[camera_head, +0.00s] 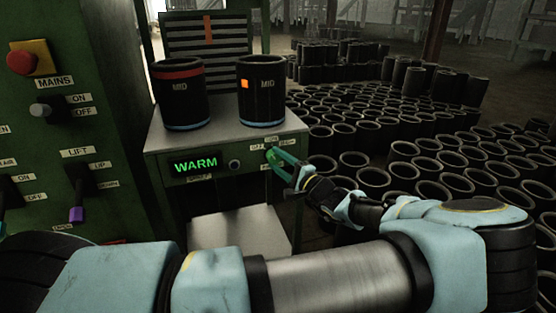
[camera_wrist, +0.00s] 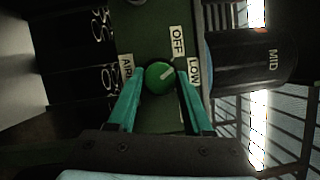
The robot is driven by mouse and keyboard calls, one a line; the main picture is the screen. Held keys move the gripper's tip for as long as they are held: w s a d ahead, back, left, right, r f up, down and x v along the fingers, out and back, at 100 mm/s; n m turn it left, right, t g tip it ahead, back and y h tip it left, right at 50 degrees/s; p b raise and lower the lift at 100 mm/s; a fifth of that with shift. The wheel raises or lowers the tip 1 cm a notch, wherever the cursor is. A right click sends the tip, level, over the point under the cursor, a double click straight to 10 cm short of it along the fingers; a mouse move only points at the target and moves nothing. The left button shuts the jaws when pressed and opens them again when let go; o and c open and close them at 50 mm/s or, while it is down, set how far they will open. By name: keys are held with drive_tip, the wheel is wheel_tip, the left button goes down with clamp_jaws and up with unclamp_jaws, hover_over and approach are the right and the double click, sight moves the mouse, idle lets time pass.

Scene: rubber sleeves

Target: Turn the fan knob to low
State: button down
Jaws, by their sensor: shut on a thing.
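The fan knob (camera_wrist: 158,82) is round and green with a white pointer line. In the wrist view it sits between the teal fingers of my gripper (camera_wrist: 160,73), which is shut on it. The pointer slants right and a little up, between the OFF label (camera_wrist: 177,41) and the LOW label (camera_wrist: 195,73). In the head view my gripper (camera_head: 277,158) reaches the right end of the green panel, and the fingers mostly hide the knob.
A display (camera_head: 194,163) reads WARM, with a small round control (camera_head: 235,164) beside it. Two black sleeves marked MID, one red-banded (camera_head: 181,100) and one with an orange square (camera_head: 262,98), stand on the bench above. Many sleeves (camera_head: 400,135) cover the floor at right.

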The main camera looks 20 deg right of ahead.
drive_tip(key=m+t+p, duration=0.1)
drive_tip(key=m, duration=0.2)
drive_tip(key=m+t+h, duration=0.1)
drive_tip(key=m, duration=0.2)
drive_tip(key=shift+f+m+p, duration=0.2)
drive_tip(key=shift+m+p, duration=0.2)
drive_tip(key=shift+m+t+h, duration=0.3)
drive_tip(key=shift+c, duration=1.6)
unclamp_jaws()
drive_tip(key=shift+s, duration=0.1)
drive_tip(key=b+v, duration=0.1)
drive_tip(key=v, duration=0.9)
drive_tip(key=shift+s, duration=0.3)
